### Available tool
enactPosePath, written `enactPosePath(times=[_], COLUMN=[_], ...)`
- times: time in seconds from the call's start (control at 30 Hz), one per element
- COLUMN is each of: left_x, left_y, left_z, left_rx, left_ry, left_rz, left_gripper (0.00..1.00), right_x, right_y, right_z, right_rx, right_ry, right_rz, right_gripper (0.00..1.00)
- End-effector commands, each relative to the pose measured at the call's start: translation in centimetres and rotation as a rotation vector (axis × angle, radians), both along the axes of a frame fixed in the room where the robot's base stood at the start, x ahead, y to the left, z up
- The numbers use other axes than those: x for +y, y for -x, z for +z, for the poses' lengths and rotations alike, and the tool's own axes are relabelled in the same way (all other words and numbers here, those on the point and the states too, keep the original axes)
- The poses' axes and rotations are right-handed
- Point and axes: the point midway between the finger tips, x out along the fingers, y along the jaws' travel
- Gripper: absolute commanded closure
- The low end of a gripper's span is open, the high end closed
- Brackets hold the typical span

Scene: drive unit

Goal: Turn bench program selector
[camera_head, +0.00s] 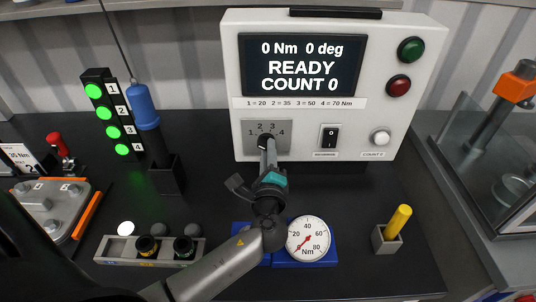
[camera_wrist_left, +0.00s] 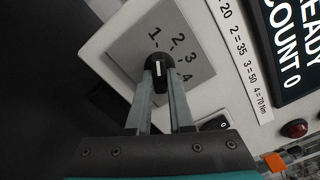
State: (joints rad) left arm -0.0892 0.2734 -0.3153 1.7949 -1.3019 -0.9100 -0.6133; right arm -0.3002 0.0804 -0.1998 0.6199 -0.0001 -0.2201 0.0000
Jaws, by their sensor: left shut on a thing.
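The bench controller (camera_head: 310,75) is a white box with a screen reading 0 Nm 0 deg, READY, COUNT 0. Its program selector is a black knob (camera_wrist_left: 158,64) with a white mark, on a grey plate (camera_head: 281,134) numbered 1 to 4; the plate also shows in the left wrist view (camera_wrist_left: 135,45). My left gripper (camera_head: 267,150) reaches up to the plate and is shut on the knob, one finger on each side in the left wrist view (camera_wrist_left: 160,85). In the head view the gripper hides most of the knob. My right gripper is not in view.
Right of the plate are a black rocker switch (camera_head: 329,136) and a white button (camera_head: 380,137). A dial gauge (camera_head: 308,239) and a socket tray (camera_head: 118,249) stand below, near my arm. A yellow-handled tool (camera_head: 398,221) stands at the right. Four green lamps (camera_head: 109,118) stand left.

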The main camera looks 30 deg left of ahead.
Motion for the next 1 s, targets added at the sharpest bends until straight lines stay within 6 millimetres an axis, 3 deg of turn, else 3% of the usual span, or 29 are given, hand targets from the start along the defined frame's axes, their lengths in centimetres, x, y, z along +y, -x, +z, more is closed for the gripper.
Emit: enactPosePath(times=[0.6, 0.63, 0.9, 1.0], left_x=[0.03, 0.03, 0.01, 0.01], left_y=[-0.01, -0.01, 0.00, -0.01], left_z=[0.10, 0.10, 0.06, 0.05], left_rx=[-0.025, -0.025, -0.023, -0.023], left_ry=[0.039, 0.039, 0.037, 0.036], left_rz=[0.002, 0.002, 0.001, 0.001], left_gripper=[1.00, 0.79, 0.50, 0.50], right_x=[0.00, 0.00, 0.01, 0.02], right_y=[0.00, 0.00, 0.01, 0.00], right_z=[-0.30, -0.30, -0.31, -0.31], right_rx=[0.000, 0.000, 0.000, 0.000], right_ry=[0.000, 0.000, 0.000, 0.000], right_rz=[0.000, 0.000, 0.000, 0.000], right_gripper=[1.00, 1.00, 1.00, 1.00])
